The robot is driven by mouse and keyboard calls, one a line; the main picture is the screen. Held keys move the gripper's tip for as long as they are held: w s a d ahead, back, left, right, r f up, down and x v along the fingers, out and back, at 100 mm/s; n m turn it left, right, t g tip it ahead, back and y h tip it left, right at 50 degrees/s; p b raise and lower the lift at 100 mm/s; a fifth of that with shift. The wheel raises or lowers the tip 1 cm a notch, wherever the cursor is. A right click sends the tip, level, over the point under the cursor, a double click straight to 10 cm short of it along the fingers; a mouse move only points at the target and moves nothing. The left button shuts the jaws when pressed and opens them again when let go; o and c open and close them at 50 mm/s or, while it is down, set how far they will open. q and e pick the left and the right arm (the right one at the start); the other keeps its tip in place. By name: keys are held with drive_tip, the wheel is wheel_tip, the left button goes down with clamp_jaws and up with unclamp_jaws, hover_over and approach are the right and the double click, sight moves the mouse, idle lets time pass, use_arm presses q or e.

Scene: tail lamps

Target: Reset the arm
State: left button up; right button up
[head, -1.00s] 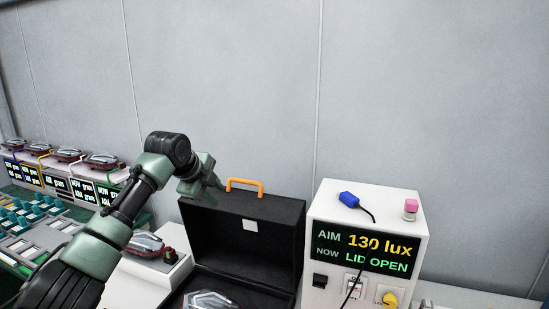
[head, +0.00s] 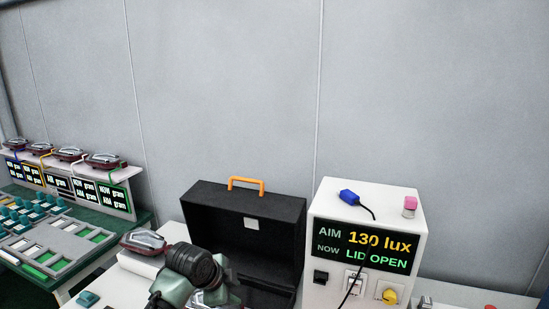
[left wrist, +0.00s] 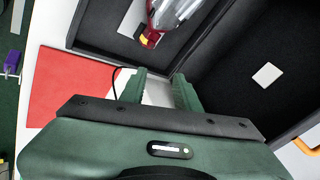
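My left gripper (head: 222,294) is low in front of the open black case (head: 240,230) in the head view, partly cut off by the bottom edge. In the left wrist view its two green fingers (left wrist: 160,90) stand apart with nothing between them. My right gripper is not in view.
A white meter box (head: 325,215) right of the case reads "AIM 130 lux, NOW LID OPEN". Another tail lamp (head: 147,241) rests on a white stand left of the case. Several lamps (head: 68,153) line a shelf at far left. A red mat (left wrist: 62,88) shows in the wrist view.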

use_arm(q)
drive_tip(key=s+a+f+n+g, duration=0.1)
drive_tip(key=s+f+n, duration=0.2)
drive_tip(key=s+f, duration=0.5)
drive_tip(key=s+a+f+n, duration=0.1)
drive_tip(key=s+f+n, duration=0.25)
drive_tip(key=s, duration=0.75)
drive_tip(key=s+a+n+y, duration=0.1)
drive_tip(key=s+a+n, duration=0.2)
drive_tip(key=s, duration=0.4)
drive_tip(key=s+a+n+g+y, duration=0.1)
drive_tip(key=s+a+n, duration=0.15)
drive_tip(key=s, duration=0.45)
drive_tip(key=s+a+n+y, duration=0.1)
drive_tip(key=s+a+n, duration=0.15)
drive_tip(key=s, duration=0.35)
wheel_tip(320, 180, down, 30)
drive_tip(key=s+g+b, duration=0.2)
drive_tip(key=b, duration=0.1)
drive_tip(key=s+a+f+b, duration=0.2)
drive_tip(key=s+f, duration=1.4)
drive_tip(key=shift+s+a+f+g, duration=0.35)
drive_tip(key=shift+f+g, duration=0.05)
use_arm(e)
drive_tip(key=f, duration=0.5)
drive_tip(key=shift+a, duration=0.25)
